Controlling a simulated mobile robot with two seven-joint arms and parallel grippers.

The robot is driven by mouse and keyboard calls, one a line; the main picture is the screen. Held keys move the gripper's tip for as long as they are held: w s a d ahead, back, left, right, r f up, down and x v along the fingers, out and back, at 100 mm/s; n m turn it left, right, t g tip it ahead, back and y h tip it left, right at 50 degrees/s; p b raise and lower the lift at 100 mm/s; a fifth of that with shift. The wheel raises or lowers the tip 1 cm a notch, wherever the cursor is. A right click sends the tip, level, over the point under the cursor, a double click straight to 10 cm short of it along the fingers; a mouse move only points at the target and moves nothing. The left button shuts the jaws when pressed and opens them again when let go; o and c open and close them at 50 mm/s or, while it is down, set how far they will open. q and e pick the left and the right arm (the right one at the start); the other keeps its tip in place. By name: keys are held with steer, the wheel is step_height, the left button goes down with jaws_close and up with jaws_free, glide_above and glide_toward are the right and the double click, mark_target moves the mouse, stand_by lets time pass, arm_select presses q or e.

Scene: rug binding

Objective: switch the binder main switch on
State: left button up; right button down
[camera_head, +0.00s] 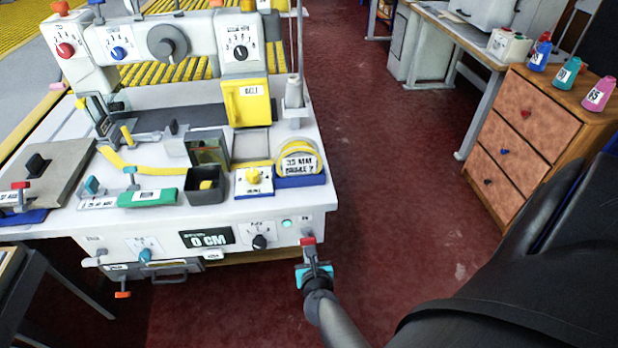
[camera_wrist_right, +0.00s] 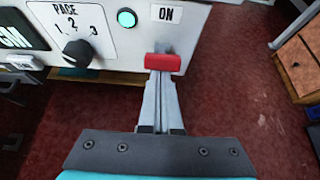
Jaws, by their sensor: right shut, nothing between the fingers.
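The binder main switch, a lever with a red handle (camera_head: 307,240), is at the right end of the white machine's front panel. In the right wrist view the red handle (camera_wrist_right: 163,62) sits below an ON label (camera_wrist_right: 166,13). A round green lamp (camera_wrist_right: 127,18) beside the label looks lit. My right gripper (camera_head: 311,257) is shut and empty, with its fingertips (camera_wrist_right: 163,76) right at the red handle. The handle hides the very tips, so I cannot tell whether they touch. My left gripper is not in view.
The 0 CM display (camera_head: 207,238) is further left. A wooden drawer cabinet (camera_head: 535,130) with several thread cones stands at the right. The red floor between is clear.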

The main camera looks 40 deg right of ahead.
steer(key=shift+w+d+r, duration=0.2)
steer(key=shift+w+r, duration=0.2)
steer(key=shift+r, duration=0.1)
steer(key=shift+r+p, duration=0.6)
steer(key=shift+p, duration=0.05)
step_height(320, 180, up, 18)
steer(key=p, duration=1.8)
steer(key=shift+s+a, duration=0.25)
steer(key=shift+s, duration=0.15)
steer(key=shift+f, duration=0.15)
